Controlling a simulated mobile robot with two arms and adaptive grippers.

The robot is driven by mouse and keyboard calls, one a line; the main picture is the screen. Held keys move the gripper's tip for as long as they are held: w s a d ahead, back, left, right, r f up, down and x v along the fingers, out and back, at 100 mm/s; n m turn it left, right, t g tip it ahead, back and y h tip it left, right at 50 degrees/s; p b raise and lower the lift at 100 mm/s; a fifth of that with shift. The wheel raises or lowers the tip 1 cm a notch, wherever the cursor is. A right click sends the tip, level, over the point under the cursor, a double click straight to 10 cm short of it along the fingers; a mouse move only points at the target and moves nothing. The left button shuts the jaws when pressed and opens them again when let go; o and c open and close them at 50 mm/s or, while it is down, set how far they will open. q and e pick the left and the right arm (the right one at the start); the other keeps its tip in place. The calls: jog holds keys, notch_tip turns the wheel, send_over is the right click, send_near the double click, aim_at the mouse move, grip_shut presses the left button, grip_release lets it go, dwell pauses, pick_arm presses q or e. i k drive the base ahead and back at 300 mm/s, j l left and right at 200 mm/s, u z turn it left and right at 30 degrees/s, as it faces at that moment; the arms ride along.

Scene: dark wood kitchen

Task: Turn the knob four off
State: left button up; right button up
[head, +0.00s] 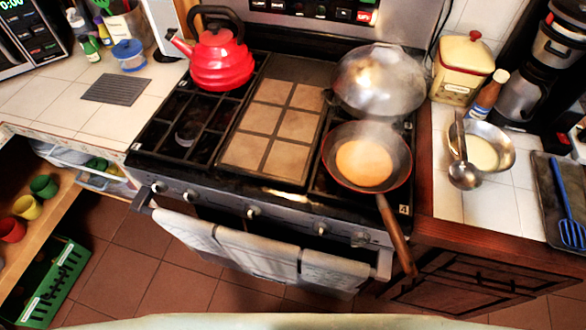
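The rightmost knob (360,239) sits below the frying pan, close to a label "4" (404,210) on the stove's front right corner. Another knob (321,229) is just left of it. No number is readable on the knobs, and their turned positions are too small to tell. A frying pan (366,162) with a pale pancake-like round in it stands on the front right burner, its wooden handle reaching over the front edge. Neither gripper is in view.
The oven handle bar with cloths (262,248) juts out below the knobs. A domed pot or lid (378,80) stands behind the pan, and a red kettle (220,62) at the back left. A bowl with a ladle (488,150) is on the right counter.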

aim_at(359, 238)
jog(key=z, duration=0.75)
jog(key=l+u, duration=0.3)
jog(key=k+l+u, duration=0.1)
jog(key=l+u, duration=0.25)
jog(key=l, duration=0.15)
jog(key=k+l+u, duration=0.15)
jog(key=l+u, duration=0.15)
jog(key=l, duration=0.1)
